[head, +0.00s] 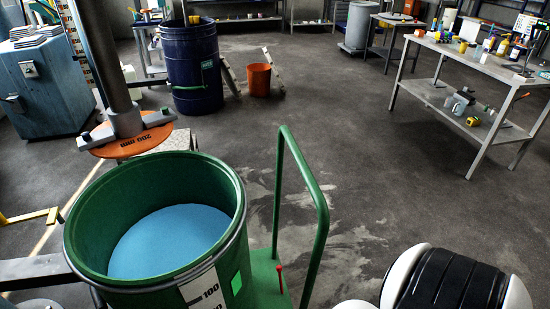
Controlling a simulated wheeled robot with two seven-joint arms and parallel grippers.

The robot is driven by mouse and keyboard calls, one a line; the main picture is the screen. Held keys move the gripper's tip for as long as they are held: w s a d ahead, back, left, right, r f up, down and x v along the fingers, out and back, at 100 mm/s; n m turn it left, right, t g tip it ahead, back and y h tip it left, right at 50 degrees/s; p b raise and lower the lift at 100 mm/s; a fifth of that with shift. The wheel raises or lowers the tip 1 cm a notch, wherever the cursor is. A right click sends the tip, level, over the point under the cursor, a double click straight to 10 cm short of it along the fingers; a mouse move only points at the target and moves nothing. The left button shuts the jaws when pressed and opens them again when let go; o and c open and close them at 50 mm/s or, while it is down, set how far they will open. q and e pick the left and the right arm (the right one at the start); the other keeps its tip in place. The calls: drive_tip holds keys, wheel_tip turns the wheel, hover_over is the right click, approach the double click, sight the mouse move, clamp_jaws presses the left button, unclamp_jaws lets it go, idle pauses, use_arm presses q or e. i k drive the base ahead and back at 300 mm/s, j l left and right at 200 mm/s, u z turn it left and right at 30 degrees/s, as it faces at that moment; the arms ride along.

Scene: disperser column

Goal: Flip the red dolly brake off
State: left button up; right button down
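The red brake lever (280,280) is a thin upright stick with a round red knob, at the bottom centre of the head view. It stands on the green dolly (263,266), beside the drum and near the foot of the dolly's tall green handle (318,205). The lever's lower end is near the picture's bottom edge. A green drum (222,255) with light blue contents stands on the dolly. Neither of my grippers shows. A black and white part of my own body fills the bottom right corner.
An orange disc (130,142) marked 200 mm hangs on a grey shaft above the drum's back rim. A dark blue barrel (193,70) and an orange bucket (260,80) stand behind. A workbench (480,62) is at the right. The floor right of the handle is clear.

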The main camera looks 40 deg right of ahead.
sight(280, 269)
drive_tip(key=k+l, duration=0.1)
drive_tip(key=l, duration=0.3)
drive_tip(key=k+l, duration=0.1)
drive_tip(key=l, duration=0.35)
drive_tip(key=k+l+u, duration=0.1)
drive_tip(key=l, duration=0.3)
drive_tip(key=k+l, duration=0.1)
drive_tip(key=l, duration=0.35)
drive_tip(key=k+l, duration=0.1)
drive_tip(key=l, duration=0.3)
drive_tip(key=u, duration=0.05)
